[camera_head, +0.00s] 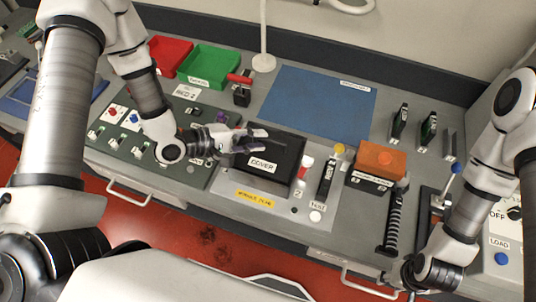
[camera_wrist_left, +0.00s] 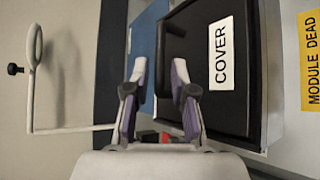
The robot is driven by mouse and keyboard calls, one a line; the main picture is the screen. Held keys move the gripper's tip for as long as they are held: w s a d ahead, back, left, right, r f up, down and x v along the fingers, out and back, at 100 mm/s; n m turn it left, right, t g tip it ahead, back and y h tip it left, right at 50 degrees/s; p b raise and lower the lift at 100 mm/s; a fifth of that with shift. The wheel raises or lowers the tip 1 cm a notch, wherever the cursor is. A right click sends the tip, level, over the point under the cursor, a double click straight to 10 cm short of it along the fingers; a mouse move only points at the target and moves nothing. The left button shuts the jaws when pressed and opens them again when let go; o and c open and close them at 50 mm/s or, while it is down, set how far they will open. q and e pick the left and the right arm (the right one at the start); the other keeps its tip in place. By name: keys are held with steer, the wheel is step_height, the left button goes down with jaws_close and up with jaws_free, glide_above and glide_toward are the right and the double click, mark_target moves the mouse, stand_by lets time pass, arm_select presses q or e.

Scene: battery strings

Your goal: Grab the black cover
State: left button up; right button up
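The black cover (camera_head: 287,157) is a flat dark panel labelled COVER, lying on the grey bench near the middle of the head view. It fills the right half of the left wrist view (camera_wrist_left: 205,98), where a black handle bar (camera_wrist_left: 173,27) shows near its upper left corner. My left gripper (camera_head: 262,137) is over the far left part of the cover.
A blue mat (camera_head: 318,100) lies behind the cover. Green (camera_head: 209,65) and red (camera_head: 169,54) trays are at the back left. An orange block (camera_head: 381,158) and a black upright module (camera_head: 326,178) stand right of the cover. A thin white stand (camera_head: 263,62) rises at the back.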

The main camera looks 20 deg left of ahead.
mark_target(267, 140)
arm_select(q)
steer(key=b+x, duration=0.1)
steer(key=x, duration=0.2)
steer(key=shift+s+d+f+b, duration=0.1)
steer(key=shift+s+d+b, duration=0.05)
steer(key=shift+s+b, duration=0.15)
steer(key=shift+w+d, duration=0.25)
steer(key=shift+w, duration=0.25)
steer(key=shift+s, duration=0.15)
jaws_close()
arm_select(e)
step_height(267, 140, down, 3)
steer(key=shift+s+r, duration=0.1)
steer(key=shift+r, duration=0.1)
